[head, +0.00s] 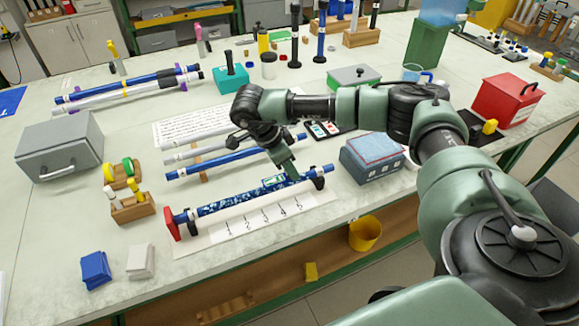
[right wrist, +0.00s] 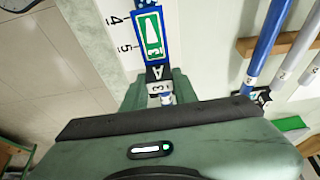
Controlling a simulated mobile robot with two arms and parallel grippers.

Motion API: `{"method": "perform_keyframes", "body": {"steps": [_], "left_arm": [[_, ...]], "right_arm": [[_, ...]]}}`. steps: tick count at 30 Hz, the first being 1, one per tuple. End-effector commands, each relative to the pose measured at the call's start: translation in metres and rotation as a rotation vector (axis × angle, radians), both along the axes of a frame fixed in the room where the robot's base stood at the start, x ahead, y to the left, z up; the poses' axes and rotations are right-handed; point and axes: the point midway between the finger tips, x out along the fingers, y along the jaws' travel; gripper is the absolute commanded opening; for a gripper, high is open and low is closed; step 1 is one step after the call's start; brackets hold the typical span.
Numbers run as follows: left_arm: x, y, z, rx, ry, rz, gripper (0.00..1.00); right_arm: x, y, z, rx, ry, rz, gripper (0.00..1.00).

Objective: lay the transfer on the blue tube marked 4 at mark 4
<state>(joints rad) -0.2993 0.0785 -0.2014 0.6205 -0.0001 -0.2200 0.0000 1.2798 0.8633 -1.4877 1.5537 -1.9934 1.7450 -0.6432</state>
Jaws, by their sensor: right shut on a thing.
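The blue tube (head: 235,203) with a speckled pattern lies across a stand, a red end plate at its left and a black support at its right. A white strip with marks 1 to 5 (head: 265,216) runs along its front. My right gripper (head: 291,172) is shut on the transfer (head: 274,182), a green label with a blue border and white symbol. In the right wrist view the transfer (right wrist: 150,36) lies over the tube beside marks 4 and 5; I cannot tell whether it touches. The small number near the "A" tag looks like 3. My left gripper is out of view.
More blue and grey tubes (head: 215,165) lie on a rack just behind. A blue-grey box (head: 370,158) stands to the right, a grey drawer box (head: 60,145) at the left. Wooden blocks with pegs (head: 132,208) stand left of the stand.

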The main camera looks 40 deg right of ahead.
Motion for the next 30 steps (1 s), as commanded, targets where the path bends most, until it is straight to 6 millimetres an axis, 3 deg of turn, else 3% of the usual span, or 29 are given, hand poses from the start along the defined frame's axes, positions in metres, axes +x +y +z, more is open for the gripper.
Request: {"method": "perform_keyframes", "body": {"steps": [30], "left_arm": [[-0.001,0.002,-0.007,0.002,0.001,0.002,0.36]], "right_arm": [[0.0,0.0,-0.011,0.0,0.0,0.0,0.02]]}}
